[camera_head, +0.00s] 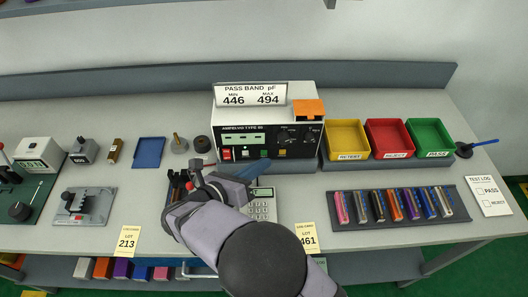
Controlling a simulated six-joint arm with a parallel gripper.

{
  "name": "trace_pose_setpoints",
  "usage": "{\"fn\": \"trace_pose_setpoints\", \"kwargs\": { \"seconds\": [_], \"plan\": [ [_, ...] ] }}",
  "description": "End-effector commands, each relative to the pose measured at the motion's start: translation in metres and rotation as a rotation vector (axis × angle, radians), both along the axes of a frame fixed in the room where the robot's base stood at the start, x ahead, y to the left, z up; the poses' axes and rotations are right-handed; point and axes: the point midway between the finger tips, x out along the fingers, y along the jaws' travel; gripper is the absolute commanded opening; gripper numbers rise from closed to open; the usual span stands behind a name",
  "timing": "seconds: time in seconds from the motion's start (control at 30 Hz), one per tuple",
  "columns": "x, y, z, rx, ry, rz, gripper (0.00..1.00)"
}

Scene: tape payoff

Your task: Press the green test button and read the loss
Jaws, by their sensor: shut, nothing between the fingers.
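The tester (267,110) is a white box with a black front panel at the centre of the bench. Its small display (242,138) shows green marks that look like dashes, with no number I can read. The green button (264,153) is low on the panel, right of a red switch (227,154). My gripper (258,173) is shut and empty, just in front of and below the panel. I cannot tell whether it touches anything. My wrist and arm partly hide a dark fixture (176,186) with a red-tipped part.
A sign (250,95) on the tester reads pass band 446 to 494 pF. Yellow (347,137), red (389,137) and green (430,136) bins stand right. A rack (448,216) of coloured parts, a calculator (262,206) and a test log card (489,196) lie in front.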

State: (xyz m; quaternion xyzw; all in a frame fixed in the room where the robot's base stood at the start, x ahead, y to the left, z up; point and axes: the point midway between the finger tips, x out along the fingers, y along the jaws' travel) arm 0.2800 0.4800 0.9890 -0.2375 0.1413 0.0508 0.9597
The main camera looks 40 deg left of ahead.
Motion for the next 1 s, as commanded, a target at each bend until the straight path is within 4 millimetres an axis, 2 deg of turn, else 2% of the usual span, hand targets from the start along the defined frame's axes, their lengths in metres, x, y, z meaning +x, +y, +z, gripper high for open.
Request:
{"fn": "trace_pose_setpoints", "kwargs": {
  "seconds": [1.0],
  "plan": [
    [0.0077, 0.0076, -0.0001, 0.0, 0.0, 0.0, 0.0]
  ]
}}
